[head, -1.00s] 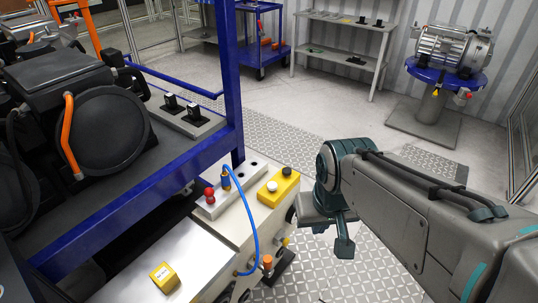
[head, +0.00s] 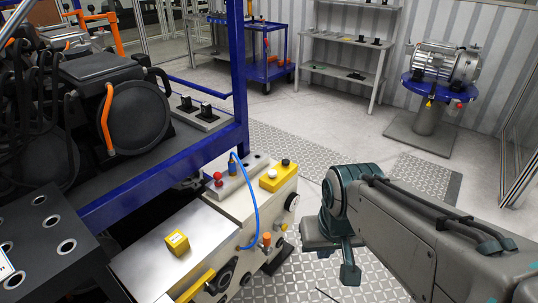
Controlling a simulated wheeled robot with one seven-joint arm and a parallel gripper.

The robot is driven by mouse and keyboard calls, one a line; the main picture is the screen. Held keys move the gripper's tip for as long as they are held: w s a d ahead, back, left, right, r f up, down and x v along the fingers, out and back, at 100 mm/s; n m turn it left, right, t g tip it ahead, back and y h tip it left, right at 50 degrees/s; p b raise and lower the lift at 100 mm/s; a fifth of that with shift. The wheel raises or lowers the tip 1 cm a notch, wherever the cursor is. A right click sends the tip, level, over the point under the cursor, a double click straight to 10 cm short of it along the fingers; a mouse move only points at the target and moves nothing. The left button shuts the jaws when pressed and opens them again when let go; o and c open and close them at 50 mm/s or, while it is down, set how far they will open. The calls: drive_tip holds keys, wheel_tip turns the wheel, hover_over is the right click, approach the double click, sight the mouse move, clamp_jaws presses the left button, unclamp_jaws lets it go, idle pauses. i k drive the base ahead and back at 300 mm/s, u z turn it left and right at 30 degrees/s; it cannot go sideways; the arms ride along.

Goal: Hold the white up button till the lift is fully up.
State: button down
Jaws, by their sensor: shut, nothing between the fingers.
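The white button (head: 272,173) sits on a small yellow control box (head: 279,178), with a black button (head: 285,162) behind it. The box is on top of the cream cabinet (head: 262,208). My gripper (head: 349,275) hangs to the right of the cabinet, in front of the box in the picture. It is shut and empty, apart from the button; its fingertips show only in part. Nothing covers the white button. I cannot tell for sure which part is the lift or how high it stands.
A blue frame (head: 165,168) carries a dark drive unit (head: 135,125) at left. A blue hose (head: 256,205) loops beside the box, near a red knob (head: 218,176). A yellow block (head: 177,242) lies on a metal plate. A motor (head: 448,63) stands behind on a pedestal.

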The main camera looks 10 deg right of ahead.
sight(271, 173)
drive_tip(key=z, duration=0.25)
drive_tip(key=i, duration=1.35)
drive_tip(key=u, duration=0.55)
